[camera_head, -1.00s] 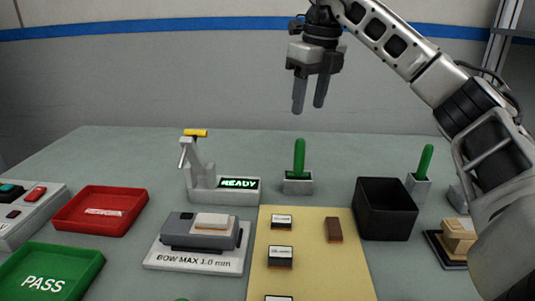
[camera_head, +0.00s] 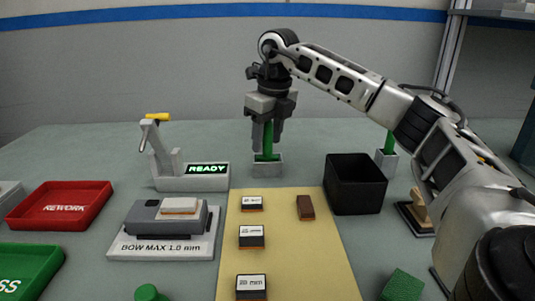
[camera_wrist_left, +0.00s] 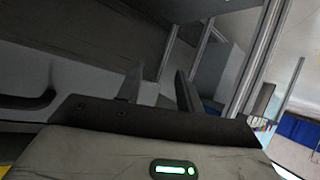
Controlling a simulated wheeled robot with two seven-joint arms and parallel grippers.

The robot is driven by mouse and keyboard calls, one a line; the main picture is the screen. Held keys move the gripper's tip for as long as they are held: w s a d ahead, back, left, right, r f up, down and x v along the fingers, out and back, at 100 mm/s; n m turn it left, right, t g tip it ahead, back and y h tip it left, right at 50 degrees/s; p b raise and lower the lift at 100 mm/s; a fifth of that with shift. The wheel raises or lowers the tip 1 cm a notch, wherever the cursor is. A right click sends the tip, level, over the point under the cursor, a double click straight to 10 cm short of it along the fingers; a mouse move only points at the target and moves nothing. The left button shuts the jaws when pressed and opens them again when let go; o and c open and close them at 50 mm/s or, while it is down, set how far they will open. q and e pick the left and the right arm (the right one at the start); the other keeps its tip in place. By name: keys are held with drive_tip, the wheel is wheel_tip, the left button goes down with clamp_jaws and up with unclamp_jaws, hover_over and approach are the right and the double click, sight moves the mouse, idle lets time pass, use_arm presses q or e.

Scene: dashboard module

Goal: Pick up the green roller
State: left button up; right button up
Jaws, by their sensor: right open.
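A green roller (camera_head: 267,144) stands upright in a small grey holder (camera_head: 267,169) behind the yellow mat. My right gripper (camera_head: 266,146) points straight down over it, its open fingers at either side of the green shaft. The roller's top is hidden by the gripper. I cannot tell whether the fingers touch it. A second green upright handle (camera_head: 389,142) stands in another grey holder to the right, partly behind my right arm. In the left wrist view, my left gripper (camera_wrist_left: 160,92) has its two fingers apart with nothing between them.
A black bin (camera_head: 356,184) stands right of the yellow mat (camera_head: 290,235), which holds several small blocks. A grey lever device reading READY (camera_head: 193,178) stands left of the roller. A grey gauge block (camera_head: 165,217), red tray (camera_head: 60,207) and green tray (camera_head: 27,270) lie further left.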

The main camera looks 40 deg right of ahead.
drive_tip(key=shift+w+f, duration=0.1)
drive_tip(key=shift+f, duration=0.65)
clamp_jaws()
drive_tip(key=shift+r, duration=0.15)
